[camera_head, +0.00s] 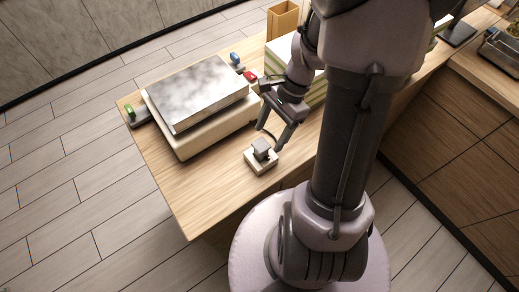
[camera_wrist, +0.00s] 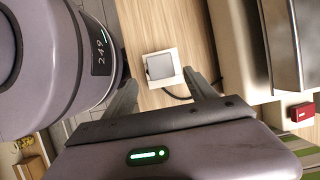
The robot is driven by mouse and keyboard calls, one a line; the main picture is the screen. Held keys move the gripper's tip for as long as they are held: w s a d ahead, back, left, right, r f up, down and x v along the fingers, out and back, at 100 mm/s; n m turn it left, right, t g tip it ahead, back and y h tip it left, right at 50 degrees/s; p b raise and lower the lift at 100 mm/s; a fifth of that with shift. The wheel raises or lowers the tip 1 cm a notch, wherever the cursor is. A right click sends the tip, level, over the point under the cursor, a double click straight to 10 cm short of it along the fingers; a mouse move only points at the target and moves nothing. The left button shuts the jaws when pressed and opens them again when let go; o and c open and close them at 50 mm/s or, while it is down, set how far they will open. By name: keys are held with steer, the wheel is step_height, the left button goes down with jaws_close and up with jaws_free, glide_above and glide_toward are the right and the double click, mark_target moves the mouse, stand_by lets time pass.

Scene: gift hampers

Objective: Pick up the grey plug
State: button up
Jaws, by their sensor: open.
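The grey plug (camera_head: 261,148) sits on a small white square base (camera_head: 260,164) on the wooden table. In the wrist view the grey plug (camera_wrist: 160,66) shows from above as a grey square, with the white base (camera_wrist: 175,53) around it. A dark cord runs from beside the base. My gripper (camera_head: 268,139) is open close to the plug, its fingers pointing down toward the table. In the wrist view my gripper (camera_wrist: 163,90) has its fingers spread apart, with the plug beyond the gap between them. Nothing is held.
A cream box with a grey marbled lid (camera_head: 198,92) stands left of the plug. A green item (camera_head: 129,110), a blue item (camera_head: 235,59) and a red item (camera_head: 251,76) are near it. A striped box stands behind my arm. The table's front left is clear.

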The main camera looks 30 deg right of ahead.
mark_target(263, 143)
steer(key=b+x, duration=0.1)
steer(key=x, duration=0.2)
steer(key=b+x, duration=0.1)
steer(key=x, duration=0.2)
steer(key=shift+w+a+f, duration=0.2)
steer(key=shift+a+f, duration=0.05)
steer(key=shift+a, duration=0.05)
jaws_close()
steer(key=shift+r, duration=0.15)
